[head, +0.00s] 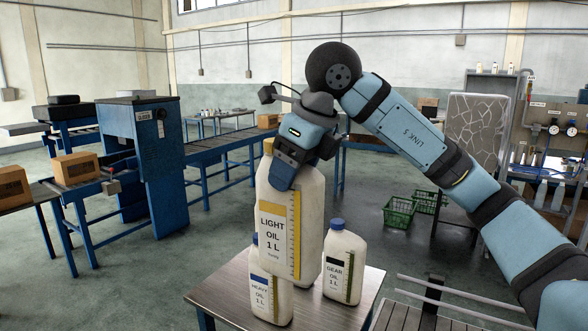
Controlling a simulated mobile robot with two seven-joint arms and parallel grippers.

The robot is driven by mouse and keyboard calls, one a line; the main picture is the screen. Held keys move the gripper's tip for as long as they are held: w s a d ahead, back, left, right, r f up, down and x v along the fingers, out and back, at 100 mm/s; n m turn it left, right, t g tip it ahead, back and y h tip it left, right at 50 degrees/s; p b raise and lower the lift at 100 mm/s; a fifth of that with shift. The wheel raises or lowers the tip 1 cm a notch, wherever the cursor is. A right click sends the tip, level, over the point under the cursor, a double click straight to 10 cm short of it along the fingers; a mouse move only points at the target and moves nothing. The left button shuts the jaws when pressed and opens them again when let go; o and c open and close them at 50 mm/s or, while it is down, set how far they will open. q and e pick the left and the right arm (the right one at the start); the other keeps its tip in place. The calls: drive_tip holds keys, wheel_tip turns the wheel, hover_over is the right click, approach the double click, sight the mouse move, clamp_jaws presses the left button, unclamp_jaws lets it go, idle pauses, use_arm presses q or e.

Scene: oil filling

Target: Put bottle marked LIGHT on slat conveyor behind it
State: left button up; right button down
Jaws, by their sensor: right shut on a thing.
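The bottle marked LIGHT (272,235), a cream jug with a yellow label band, hangs nearly upright from my right gripper (283,172). My left gripper is not in view.
The GEAR bottle (343,262), with a blue cap, stands at the table's right. Pale rails (460,300) lie right of the table, below my right arm. A blue machine (145,165) and cardboard boxes (76,168) stand left. Green crates (399,211) sit on the floor.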

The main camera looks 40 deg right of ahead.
drive_tip(key=shift+f+n, duration=0.15)
drive_tip(key=shift+n, duration=0.15)
drive_tip(key=w+a+f+n+g, duration=0.2)
drive_tip(key=w+f+n, duration=0.1)
drive_tip(key=f+n, duration=0.7)
drive_tip(key=w+a+f+n+g+h, duration=0.1)
drive_tip(key=w+a+f+n+g, duration=0.2)
drive_tip(key=f+n, duration=0.7)
drive_tip(key=w+a+f+n+g, duration=0.3)
drive_tip(key=w+f+n, duration=0.1)
drive_tip(key=f+n, duration=0.6)
drive_tip(key=shift+f+n+h, duration=0.4)
drive_tip(key=shift+f, duration=1.35)
